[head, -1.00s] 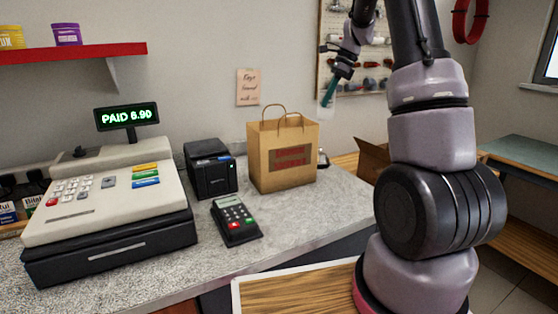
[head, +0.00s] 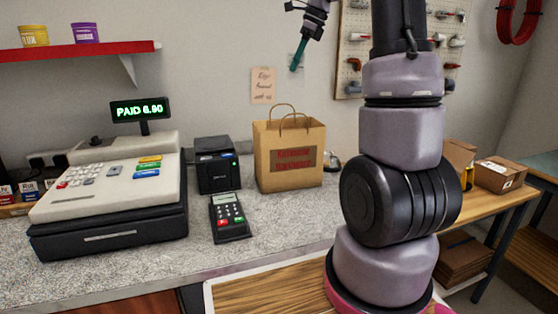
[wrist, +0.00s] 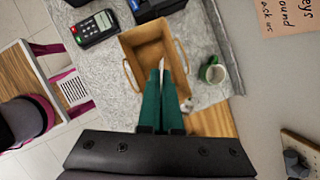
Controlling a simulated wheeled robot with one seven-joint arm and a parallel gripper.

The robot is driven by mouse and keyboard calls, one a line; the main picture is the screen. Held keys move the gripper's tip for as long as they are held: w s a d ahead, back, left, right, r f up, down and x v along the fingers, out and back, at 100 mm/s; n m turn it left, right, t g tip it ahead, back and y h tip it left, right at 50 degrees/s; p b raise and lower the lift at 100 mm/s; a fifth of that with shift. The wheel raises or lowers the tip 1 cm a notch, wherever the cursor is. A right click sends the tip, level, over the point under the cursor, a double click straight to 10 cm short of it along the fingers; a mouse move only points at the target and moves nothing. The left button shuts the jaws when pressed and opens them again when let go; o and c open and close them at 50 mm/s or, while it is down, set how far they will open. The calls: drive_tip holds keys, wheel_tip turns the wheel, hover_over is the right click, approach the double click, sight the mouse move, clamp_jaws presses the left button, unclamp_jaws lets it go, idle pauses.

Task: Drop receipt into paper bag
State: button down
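The brown paper bag (head: 290,180) stands upright on the counter, with a red printed label and two handles. The wrist view looks down into its open top (wrist: 134,46), and no contents can be made out. My gripper (head: 295,66) is high above the counter, above the bag in the head picture. Its teal fingers (wrist: 163,80) are close together in the wrist view, pointing toward the bag opening. A thin white strip, the receipt (wrist: 161,64), shows nearly edge-on between the fingertips. In the head view the receipt is too faint to make out clearly.
The card terminal (head: 229,217), black printer (head: 216,172) and cash register (head: 110,205) stand left of the bag. A note (head: 263,86) hangs on the wall behind. The counter in front of the bag is clear.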

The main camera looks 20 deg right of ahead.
sight(295, 80)
drive_tip(key=shift+a+f, duration=0.15)
drive_tip(key=shift+f, duration=2.7)
drive_tip(key=c, duration=1)
unclamp_jaws()
drive_tip(key=shift+r, duration=0.1)
drive_tip(key=v, duration=1)
drive_tip(key=shift+d+r, duration=0.25)
